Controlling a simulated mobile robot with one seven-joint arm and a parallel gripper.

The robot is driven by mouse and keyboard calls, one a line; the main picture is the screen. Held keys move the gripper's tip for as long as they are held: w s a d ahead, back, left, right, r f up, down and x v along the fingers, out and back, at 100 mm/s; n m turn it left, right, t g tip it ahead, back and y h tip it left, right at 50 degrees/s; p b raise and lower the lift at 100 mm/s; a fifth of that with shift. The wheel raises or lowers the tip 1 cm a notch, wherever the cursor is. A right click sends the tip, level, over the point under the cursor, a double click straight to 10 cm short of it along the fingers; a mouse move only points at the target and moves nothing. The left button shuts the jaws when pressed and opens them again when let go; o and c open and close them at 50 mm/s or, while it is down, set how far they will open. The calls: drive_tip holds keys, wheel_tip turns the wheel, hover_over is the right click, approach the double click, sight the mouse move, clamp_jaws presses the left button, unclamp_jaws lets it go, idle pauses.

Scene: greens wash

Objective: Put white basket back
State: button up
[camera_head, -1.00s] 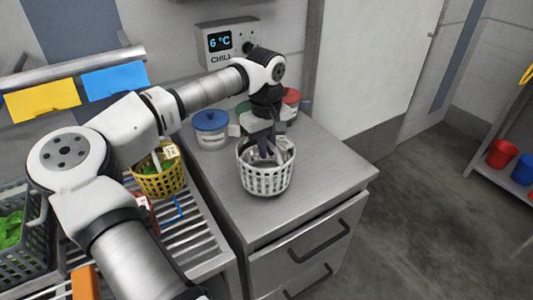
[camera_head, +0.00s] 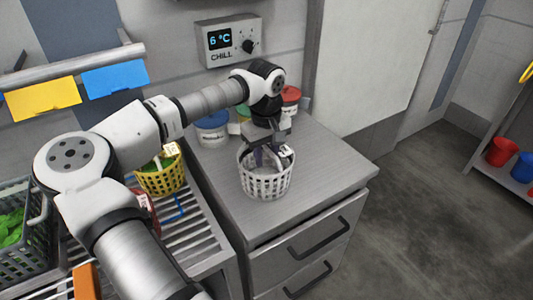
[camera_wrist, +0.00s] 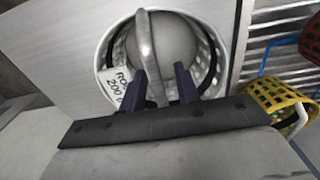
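The white basket (camera_head: 266,184) stands upright on the steel cabinet top. It is a round lattice basket with a grey inside and a raised handle. In the wrist view the white basket (camera_wrist: 104,52) shows from above, with its handle (camera_wrist: 147,45) arching across and a printed tag (camera_wrist: 117,88) at its left side. My gripper (camera_head: 268,156) is over the basket, pointing down. In the wrist view its two dark fingers (camera_wrist: 160,88) stand apart with the handle between them. A gap shows beside the handle, so it is not clamped.
Lidded jars (camera_head: 212,130) stand behind the basket near the wall. A yellow basket (camera_head: 160,178) with greens is on the slatted rack (camera_head: 200,240) to the left. A dark crate (camera_head: 30,240) is farther left. The cabinet top (camera_head: 325,180) is clear to the right.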

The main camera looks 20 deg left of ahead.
wheel_tip(320, 180, up, 12)
drive_tip(key=b, duration=0.1)
drive_tip(key=shift+s+b, duration=0.15)
drive_tip(key=shift+b, duration=0.2)
drive_tip(key=shift+r, duration=0.1)
